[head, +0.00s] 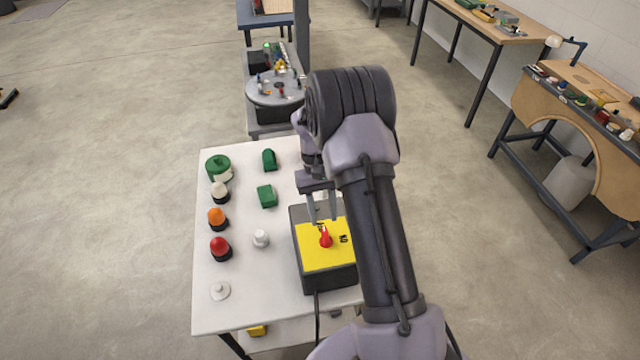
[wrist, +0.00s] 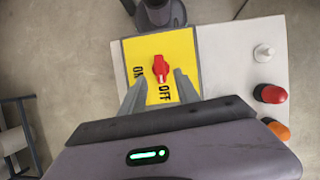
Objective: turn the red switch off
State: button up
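The red switch (head: 326,239) is a rotary knob on a yellow plate (head: 312,257) atop a dark grey box (head: 330,280) on the white table. It also shows in the wrist view (wrist: 160,66), with the word ON to its left and OFF below it. A pale mark on the knob's lower end faces the OFF side. My gripper (head: 323,218) is open and empty, pointing down above the plate at the knob's OFF side. In the wrist view its fingers (wrist: 158,80) reach up from below, one on each side of the knob's lower end, with no clear contact.
On the white table (head: 240,318), a red button (head: 220,247), an orange button (head: 217,217) and a white knob (head: 261,238) stand left of the box. Two green blocks (head: 267,195) lie behind. A cable (head: 317,305) hangs from the box's front.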

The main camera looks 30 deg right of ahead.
jog(key=a+p+v, duration=0.1)
jog(key=v, duration=1)
jog(key=shift+d+p, duration=0.4)
jog(key=shift+d, duration=0.1)
jog(key=shift+r, duration=0.1)
